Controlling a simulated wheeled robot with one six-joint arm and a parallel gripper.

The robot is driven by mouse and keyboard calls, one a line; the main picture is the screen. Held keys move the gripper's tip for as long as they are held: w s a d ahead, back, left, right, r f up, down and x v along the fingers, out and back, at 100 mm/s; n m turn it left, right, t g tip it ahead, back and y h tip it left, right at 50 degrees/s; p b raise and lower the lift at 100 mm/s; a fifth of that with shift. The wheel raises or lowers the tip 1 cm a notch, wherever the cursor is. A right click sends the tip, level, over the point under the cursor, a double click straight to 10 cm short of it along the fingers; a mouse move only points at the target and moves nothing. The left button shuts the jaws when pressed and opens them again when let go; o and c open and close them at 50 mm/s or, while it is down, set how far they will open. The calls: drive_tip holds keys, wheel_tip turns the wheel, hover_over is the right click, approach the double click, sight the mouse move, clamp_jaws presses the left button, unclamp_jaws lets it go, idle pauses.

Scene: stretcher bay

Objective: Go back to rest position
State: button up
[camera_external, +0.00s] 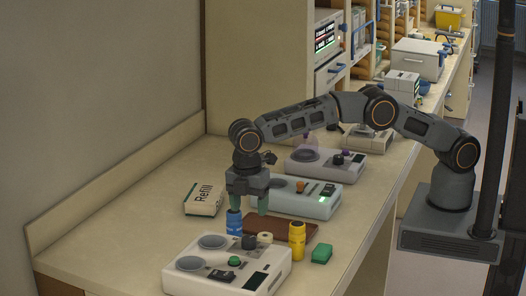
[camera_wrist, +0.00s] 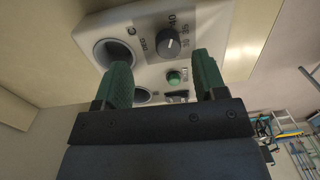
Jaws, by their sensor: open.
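My gripper (camera_external: 249,201) points down over the counter (camera_external: 136,230), its green fingers close above the blue bottle and beside the grey-green device (camera_external: 310,200). In the wrist view my gripper (camera_wrist: 165,80) is open, with nothing between its two green fingers.
A blue bottle (camera_external: 234,223), a brown tray (camera_external: 297,231), a yellow bottle (camera_external: 297,241), a green block (camera_external: 321,254) and a white Refill box (camera_external: 204,199) stand near my gripper. A white device (camera_external: 190,284) is in front. Another device (camera_external: 325,167) stands behind. The wall is at left.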

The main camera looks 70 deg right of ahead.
drive_tip(key=s+d+r+m, duration=0.2)
drive_tip(key=d+r+m, duration=0.2)
drive_tip(key=d+m, duration=0.55)
drive_tip(key=s+d+r+m+t+b, duration=0.1)
drive_tip(key=s+d+m, duration=0.1)
drive_tip(key=s+d, duration=0.4)
drive_tip(key=s+d+r+m+t+b, duration=0.1)
drive_tip(key=s+d, duration=0.6)
drive_tip(key=d, duration=0.7)
drive_tip(key=s+d+r+m+t+b, duration=0.2)
drive_tip(key=s+d+m, duration=0.3)
drive_tip(key=d, duration=0.5)
drive_tip(key=shift+s+r+t, duration=0.45)
drive_tip(key=shift+s+t, duration=0.05)
drive_tip(key=shift+s, duration=0.7)
drive_tip(key=shift+m, duration=0.25)
